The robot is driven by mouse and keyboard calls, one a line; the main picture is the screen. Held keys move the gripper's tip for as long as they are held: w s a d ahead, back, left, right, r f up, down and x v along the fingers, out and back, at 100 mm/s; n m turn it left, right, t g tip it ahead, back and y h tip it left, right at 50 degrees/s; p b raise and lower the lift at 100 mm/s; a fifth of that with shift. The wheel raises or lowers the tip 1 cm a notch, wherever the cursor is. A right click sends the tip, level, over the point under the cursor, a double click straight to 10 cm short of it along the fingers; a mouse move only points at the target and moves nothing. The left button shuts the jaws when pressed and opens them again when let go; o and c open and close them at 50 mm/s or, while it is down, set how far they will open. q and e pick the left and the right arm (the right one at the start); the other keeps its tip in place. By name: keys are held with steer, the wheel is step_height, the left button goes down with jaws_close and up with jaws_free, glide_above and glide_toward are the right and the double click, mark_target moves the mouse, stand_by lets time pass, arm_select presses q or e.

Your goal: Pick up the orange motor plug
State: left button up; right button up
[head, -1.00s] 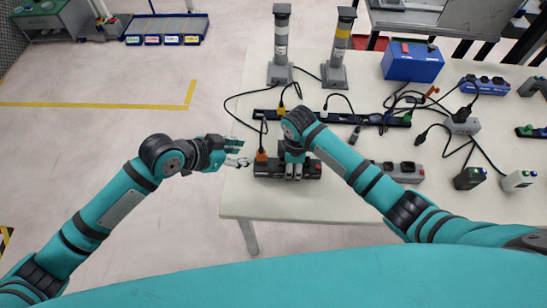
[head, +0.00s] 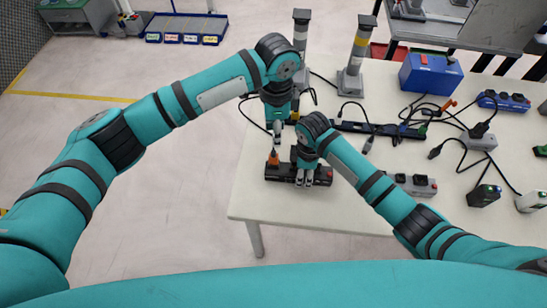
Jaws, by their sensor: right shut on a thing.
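The orange motor plug (head: 273,158) stands upright at the left end of a short black power strip (head: 322,176) near the table's left front. My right gripper (head: 304,180) is shut on the black power strip, just right of the plug. My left gripper (head: 277,138) points down just above and behind the plug. Its fingers look apart from the plug, but they overlap in this view and I cannot tell how wide they are. The plug's cable is partly hidden by my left arm.
Two grey posts (head: 357,55) stand behind on the white table (head: 250,205). A long black strip (head: 380,129) with cables lies behind my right gripper. A grey socket strip (head: 412,186), a blue box (head: 430,73) and dark chargers are to the right. The table's front left is bare.

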mark_target(273, 151)
arm_select(q)
steer(key=f, duration=0.7)
steer(key=shift+w+a+f, duration=0.1)
steer(key=shift+a+f, duration=0.2)
steer(key=shift+f, duration=0.1)
jaws_close()
